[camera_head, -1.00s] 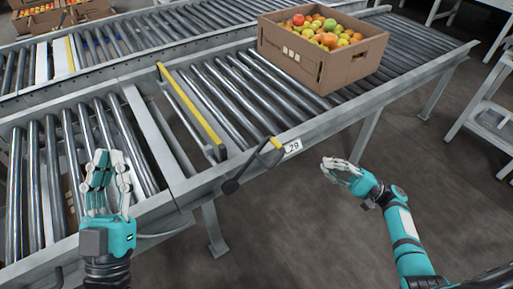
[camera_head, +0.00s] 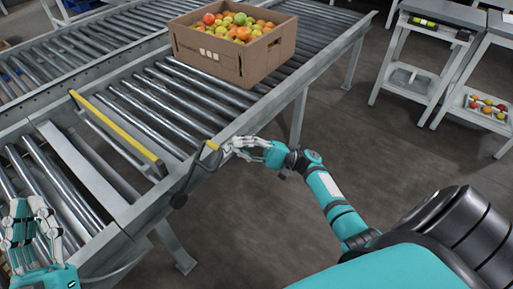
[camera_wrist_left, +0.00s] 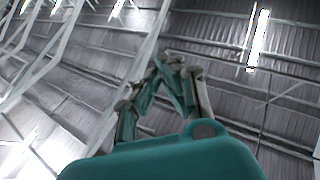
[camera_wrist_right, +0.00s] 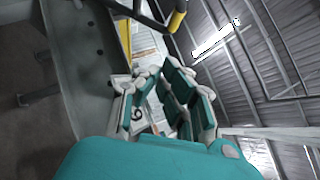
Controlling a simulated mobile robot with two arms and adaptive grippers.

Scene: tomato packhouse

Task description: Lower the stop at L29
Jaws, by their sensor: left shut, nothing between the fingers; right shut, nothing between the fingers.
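The stop is a yellow-topped bar (camera_head: 118,128) across the roller conveyor, standing above the rollers. Its dark lever (camera_head: 186,180) sits on the near side rail and slants up to a yellow grip (camera_head: 212,145). My right gripper (camera_head: 232,146) is shut and empty, with its fingertips just right of the grip; I cannot tell whether they touch. In the right wrist view the yellow grip (camera_wrist_right: 177,20) is beyond the fingers (camera_wrist_right: 155,75). My left gripper (camera_head: 28,215) is shut and empty above the rollers at lower left.
A cardboard box (camera_head: 232,62) of tomatoes stands on the rollers beyond the stop. A second conveyor (camera_head: 75,55) runs behind. Grey stands (camera_head: 420,75) are at the right, one with a tray of tomatoes (camera_head: 487,108). Floor right of the rail is clear.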

